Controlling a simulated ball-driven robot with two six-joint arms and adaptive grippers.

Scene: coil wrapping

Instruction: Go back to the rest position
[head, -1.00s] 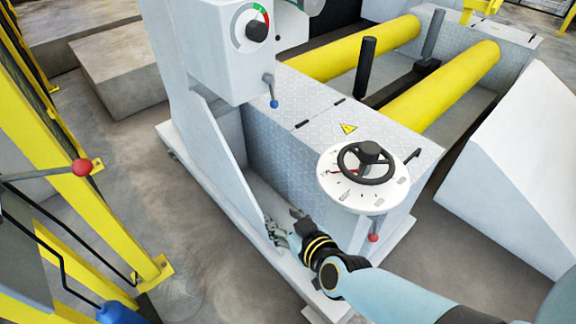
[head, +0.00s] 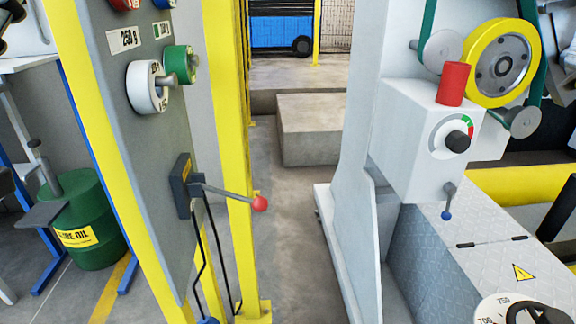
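Neither of my grippers shows in the head view now. No arm of mine is in view either. The coil-wrapping machine (head: 360,140) stands at the right, with a dial box (head: 410,125) carrying a black knob and a blue-tipped lever (head: 447,205). The numbered handwheel dial (head: 490,310) is cut off at the lower right corner.
A grey panel (head: 140,110) on yellow posts (head: 238,150) stands at the left, with a red-balled lever (head: 258,204) sticking out. A green oil drum (head: 80,215) is behind it. Bare floor (head: 290,240) lies between panel and machine; a concrete block (head: 308,130) is behind.

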